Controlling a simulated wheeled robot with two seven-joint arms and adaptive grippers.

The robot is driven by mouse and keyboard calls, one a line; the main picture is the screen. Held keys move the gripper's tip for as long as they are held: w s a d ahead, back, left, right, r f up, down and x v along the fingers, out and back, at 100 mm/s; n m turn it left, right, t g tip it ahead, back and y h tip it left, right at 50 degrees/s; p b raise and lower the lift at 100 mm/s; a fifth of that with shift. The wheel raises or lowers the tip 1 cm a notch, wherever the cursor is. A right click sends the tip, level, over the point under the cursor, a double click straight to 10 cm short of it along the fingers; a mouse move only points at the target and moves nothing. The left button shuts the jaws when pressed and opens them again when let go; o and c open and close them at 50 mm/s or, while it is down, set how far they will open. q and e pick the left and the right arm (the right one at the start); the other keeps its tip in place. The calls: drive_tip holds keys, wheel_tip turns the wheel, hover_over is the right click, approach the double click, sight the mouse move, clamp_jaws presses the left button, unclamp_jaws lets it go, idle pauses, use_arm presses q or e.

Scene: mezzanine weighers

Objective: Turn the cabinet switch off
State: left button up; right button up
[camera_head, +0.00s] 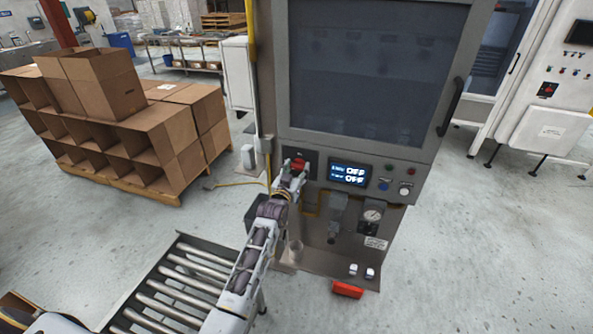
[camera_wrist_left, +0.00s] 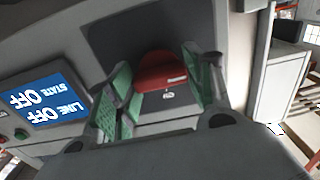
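The cabinet (camera_head: 414,153) is a tall grey unit with a dark window. Its red switch (camera_head: 298,164) sits on a dark plate left of the lit display (camera_head: 348,174), which reads OFF on both lines. In the left wrist view the display (camera_wrist_left: 42,100) reads LINE OFF and STATE OFF, turned over. My left gripper (camera_head: 291,176) is at the switch. In the wrist view its green-padded fingers stand apart on either side of the red switch handle (camera_wrist_left: 162,72); whether they touch it is unclear. My right gripper is not in view.
A roller conveyor (camera_head: 180,290) lies at the lower left of the cabinet. Cardboard boxes (camera_head: 150,140) stand on a pallet at the left. A gauge (camera_head: 373,214) and buttons (camera_head: 405,189) are on the cabinet front. A red block (camera_head: 347,289) is at its foot. Floor at right is clear.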

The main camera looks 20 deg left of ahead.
use_arm(q)
drive_tip(key=o, duration=0.4)
drive_tip(key=shift+s, duration=0.2)
drive_tip(key=s, duration=1.1)
drive_tip(key=shift+s+a, duration=0.2)
drive_tip(key=shift+s, duration=0.15)
idle(0.4)
idle(0.5)
